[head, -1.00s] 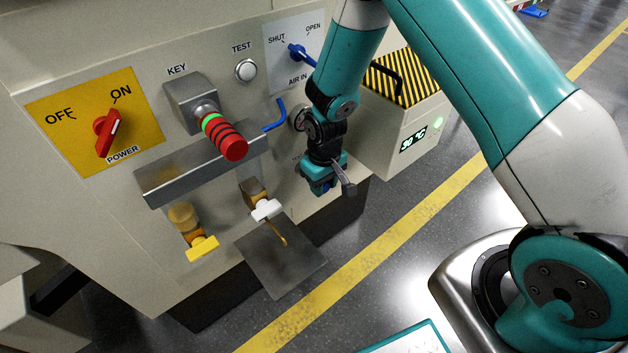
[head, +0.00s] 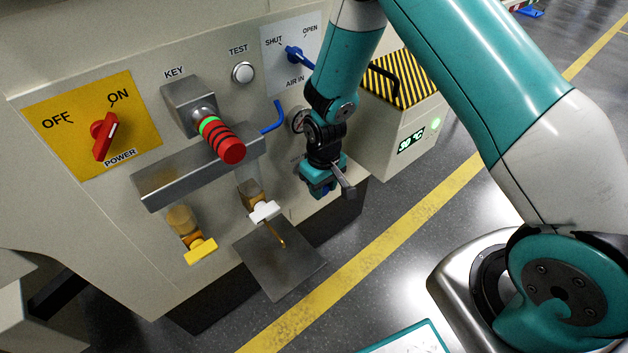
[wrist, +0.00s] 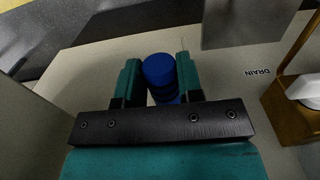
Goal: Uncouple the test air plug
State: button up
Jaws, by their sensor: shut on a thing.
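The test air plug is the blue ridged cylinder (wrist: 158,72) between my jaws in the wrist view. My gripper (wrist: 156,80) is shut on it, one finger on each side. In the head view my gripper (head: 322,190) is low at the right of the grey panel, and only a little blue shows under it. Whether the plug is still seated in its socket is hidden by the gripper. The AIR IN valve (head: 293,53) has a blue handle with its knob end near SHUT; my arm hides part of it.
A steel ledge (head: 195,172) and a red-ended key cylinder (head: 228,148) stick out left of my gripper. Below are a yellow tap (head: 201,250), a white tap (head: 264,211) and a steel plate (head: 280,262). A striped-top box (head: 395,125) stands close on the right.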

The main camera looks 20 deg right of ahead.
jog(key=shift+s+d+p, duration=0.15)
jog(key=shift+s+d, duration=0.1)
jog(key=shift+s, duration=0.4)
jog(key=shift+s+d+p, duration=0.1)
jog(key=shift+s+d, duration=0.1)
jog(key=shift+s, duration=0.5)
jog(key=shift+s+d+p, duration=0.15)
jog(key=shift+s+d, duration=0.1)
jog(key=shift+s, duration=0.4)
